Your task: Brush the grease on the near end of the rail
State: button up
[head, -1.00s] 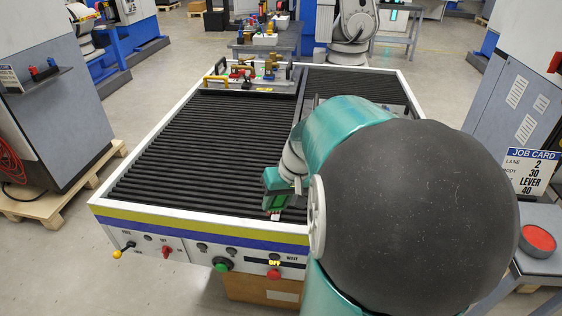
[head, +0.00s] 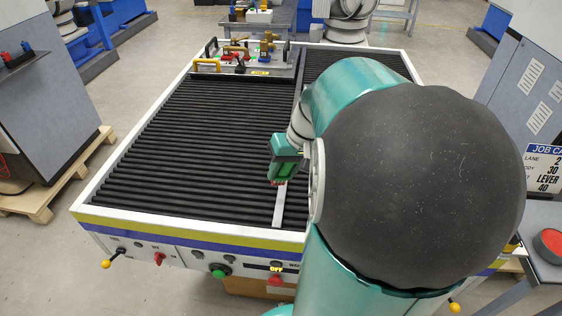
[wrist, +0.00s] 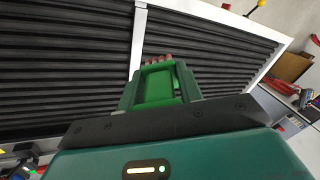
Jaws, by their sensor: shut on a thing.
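The rail (head: 279,205) is a narrow pale metal strip running between the two roller beds; its near end shows bare at the table's front edge. It also shows in the wrist view (wrist: 138,42). My gripper (head: 283,172) is shut on a green brush (wrist: 158,85), whose brownish-pink bristles (wrist: 157,59) point out past the jaws. The brush is over or just beside the rail, a little back from its near end. I cannot tell whether the bristles touch the rail. I cannot make out any grease.
Black rollers (head: 190,150) fill the white-framed table. Buttons and levers, including a green button (head: 218,271), line the front panel. A job card (head: 545,168) and red-topped container (head: 550,242) are at right.

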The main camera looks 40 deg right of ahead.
aim_at(285, 182)
jog(key=shift+s+r, duration=0.1)
jog(key=shift+s, duration=0.15)
jog(key=shift+w+d, duration=0.1)
jog(key=shift+d, duration=0.15)
jog(key=shift+w+f, duration=0.2)
jog(key=shift+f, duration=0.25)
jog(key=shift+s+a+f, duration=0.15)
jog(key=shift+f, duration=0.2)
jog(key=shift+s+f, duration=0.1)
jog(key=shift+f, duration=1.65)
jog(key=shift+w+d+r, duration=0.1)
jog(key=shift+w+d, duration=0.1)
jog(key=shift+d, duration=0.05)
